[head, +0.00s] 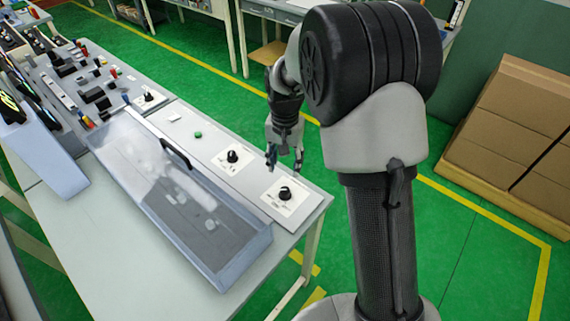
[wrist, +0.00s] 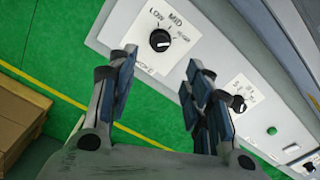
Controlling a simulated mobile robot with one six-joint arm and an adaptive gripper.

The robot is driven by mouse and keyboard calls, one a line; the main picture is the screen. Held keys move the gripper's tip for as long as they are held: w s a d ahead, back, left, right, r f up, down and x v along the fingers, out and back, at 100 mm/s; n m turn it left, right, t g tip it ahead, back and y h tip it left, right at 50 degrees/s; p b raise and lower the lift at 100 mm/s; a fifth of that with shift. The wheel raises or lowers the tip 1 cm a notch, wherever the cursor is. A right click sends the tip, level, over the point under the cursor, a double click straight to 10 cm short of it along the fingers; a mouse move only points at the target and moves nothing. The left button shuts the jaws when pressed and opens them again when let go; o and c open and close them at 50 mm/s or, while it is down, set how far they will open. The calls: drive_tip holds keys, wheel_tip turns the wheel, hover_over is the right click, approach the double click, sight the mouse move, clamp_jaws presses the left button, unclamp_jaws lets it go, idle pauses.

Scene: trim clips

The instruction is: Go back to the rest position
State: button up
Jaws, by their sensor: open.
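My gripper (head: 285,158) hangs beside the right edge of the grey control panel (head: 179,115) in the head view, over the green floor. In the wrist view my gripper (wrist: 158,92) is open, with its two blue-padded fingers apart and nothing between them. A black rotary knob (wrist: 160,40) on a white plate marked LOW, MID and HIGH lies beyond the fingertips. The fingers appear apart from the knob. Two knobs show near the gripper in the head view, the nearer one (head: 285,193) and the middle one (head: 232,156).
A green button (head: 198,134) sits near the middle knob. Cardboard boxes (head: 515,115) stand at the right. Another table (head: 290,12) stands at the back. Green floor is open between them.

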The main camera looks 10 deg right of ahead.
idle(0.3)
drive_tip(key=s+r+n+t, duration=0.3)
drive_tip(key=s+r+n, duration=0.1)
drive_tip(key=s+r, duration=1.35)
drive_tip(key=s+n+t, duration=0.1)
drive_tip(key=s, duration=0.9)
drive_tip(key=shift+s+d+f+n+t+b, duration=0.25)
drive_tip(key=shift+s+f+n+t+b, duration=0.05)
drive_tip(key=shift+f+n, duration=0.1)
drive_tip(key=shift+w+r, duration=0.1)
